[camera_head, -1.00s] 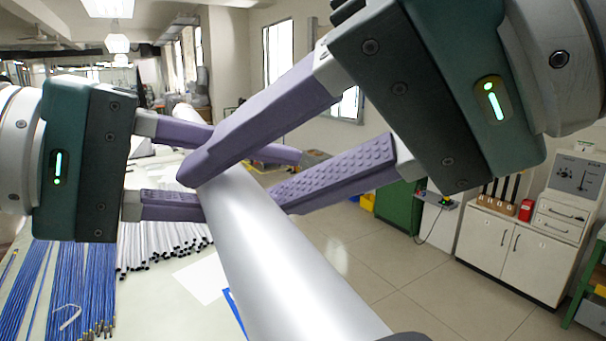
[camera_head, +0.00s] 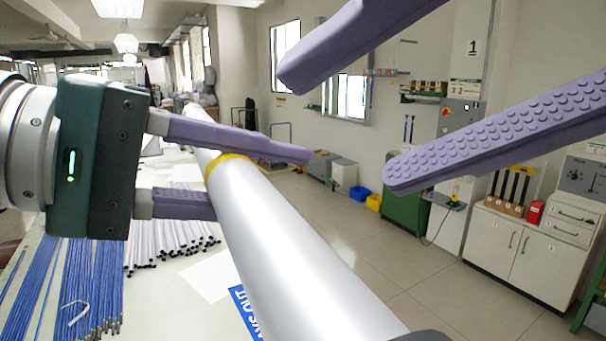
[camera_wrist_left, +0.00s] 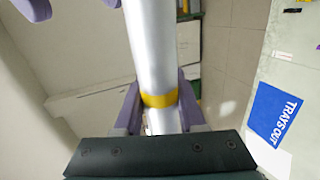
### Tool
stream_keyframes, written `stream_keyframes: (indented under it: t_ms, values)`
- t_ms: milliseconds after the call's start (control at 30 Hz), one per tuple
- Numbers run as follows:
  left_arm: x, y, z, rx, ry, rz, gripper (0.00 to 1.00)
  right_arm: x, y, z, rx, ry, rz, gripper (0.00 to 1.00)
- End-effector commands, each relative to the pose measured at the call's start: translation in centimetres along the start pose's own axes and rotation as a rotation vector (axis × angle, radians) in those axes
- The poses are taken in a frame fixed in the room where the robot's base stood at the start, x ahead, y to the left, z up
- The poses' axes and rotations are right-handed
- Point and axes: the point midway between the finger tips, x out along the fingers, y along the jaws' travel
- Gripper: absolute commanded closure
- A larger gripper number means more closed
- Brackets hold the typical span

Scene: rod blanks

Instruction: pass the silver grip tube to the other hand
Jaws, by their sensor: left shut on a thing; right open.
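The silver grip tube (camera_head: 285,255) is a long, shiny cylinder with a yellow band (camera_head: 226,165), slanting from the upper left to the bottom of the head view. My left gripper (camera_head: 262,180) is shut on it at the yellow band, one finger passing over it and the other on its near left side. In the left wrist view the tube (camera_wrist_left: 152,50) runs between the purple fingers (camera_wrist_left: 160,103), with the yellow band there. My right gripper (camera_head: 335,125) is open and empty, its fingers wide apart to the right of the tube and clear of it.
A table (camera_head: 165,275) on the left carries bundles of blue rods (camera_head: 85,285) and white rods (camera_head: 165,240). A blue sign (camera_head: 243,312) lies beneath the tube.

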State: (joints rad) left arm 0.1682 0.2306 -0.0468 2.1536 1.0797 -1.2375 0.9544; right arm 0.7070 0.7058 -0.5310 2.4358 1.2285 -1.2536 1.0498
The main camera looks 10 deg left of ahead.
Motion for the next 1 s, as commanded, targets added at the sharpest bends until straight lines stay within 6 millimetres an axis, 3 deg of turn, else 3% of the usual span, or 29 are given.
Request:
stream_keyframes:
  t_ms: [100,267,433,567,667,767,900,1000]
  values:
    - [0.0,0.0,0.0,0.000,0.000,0.001,1.00,-2.1,0.1,0.0,-0.001,0.003,0.004,0.26]
    - [0.0,0.0,0.0,0.000,0.000,0.001,1.00,-3.5,0.1,0.0,-0.001,0.001,0.001,0.26]
    - [0.0,0.0,0.0,0.000,0.000,0.001,1.00,-2.3,1.8,0.5,-0.039,0.025,0.024,0.26]
    - [0.0,0.0,0.0,0.000,0.000,0.001,1.00,0.1,5.6,1.7,-0.090,0.073,0.106,0.26]
    - [0.0,0.0,0.0,0.000,0.000,0.001,1.00,1.6,9.9,3.9,-0.114,0.092,0.232,0.26]
    - [0.0,0.0,0.0,0.000,0.000,0.001,1.00,2.0,14.6,7.5,-0.114,0.060,0.395,0.26]
    - [0.0,0.0,0.0,0.000,0.000,0.001,1.00,1.0,19.6,13.5,-0.101,-0.054,0.604,0.26]
    - [0.0,0.0,0.0,0.000,0.000,0.001,1.00,-0.2,21.7,17.4,-0.090,-0.149,0.712,0.26]
